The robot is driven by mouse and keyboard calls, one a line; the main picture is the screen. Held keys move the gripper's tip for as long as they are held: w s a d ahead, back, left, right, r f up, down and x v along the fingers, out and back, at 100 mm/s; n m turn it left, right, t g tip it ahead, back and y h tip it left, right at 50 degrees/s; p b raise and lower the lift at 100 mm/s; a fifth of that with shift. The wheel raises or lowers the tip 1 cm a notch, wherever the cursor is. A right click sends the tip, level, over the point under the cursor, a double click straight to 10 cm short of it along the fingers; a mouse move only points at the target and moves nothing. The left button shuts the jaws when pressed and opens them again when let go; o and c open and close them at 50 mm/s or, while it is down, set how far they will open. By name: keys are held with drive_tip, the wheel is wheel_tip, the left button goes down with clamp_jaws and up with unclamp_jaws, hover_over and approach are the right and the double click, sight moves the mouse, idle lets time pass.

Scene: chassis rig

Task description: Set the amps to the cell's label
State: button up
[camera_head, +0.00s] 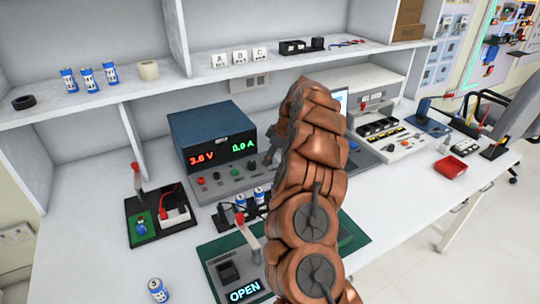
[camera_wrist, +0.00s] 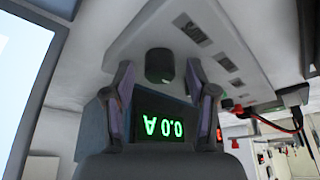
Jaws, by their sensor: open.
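The dark blue power supply (camera_head: 212,125) stands at the back of the bench. Its red display (camera_head: 201,159) reads 3.6 V and its green display (camera_head: 243,147) reads 0.0 A. The green reading (camera_wrist: 163,129) shows upside down in the wrist view. My gripper (camera_wrist: 159,78) is open, with a dark round knob (camera_wrist: 159,64) between and just beyond its fingertips. I cannot tell if they touch it. In the head view my arm hides most of the gripper. A blue and white cell (camera_head: 157,290) stands at the front left; its label is too small to read.
More cells stand on the shelf (camera_head: 88,80) and in a black holder (camera_head: 240,202). A black fixture with a green pad (camera_head: 143,226) is at left. A green mat (camera_head: 212,250) bears a device showing OPEN (camera_head: 244,290).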

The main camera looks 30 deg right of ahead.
clamp_jaws()
idle(0.4)
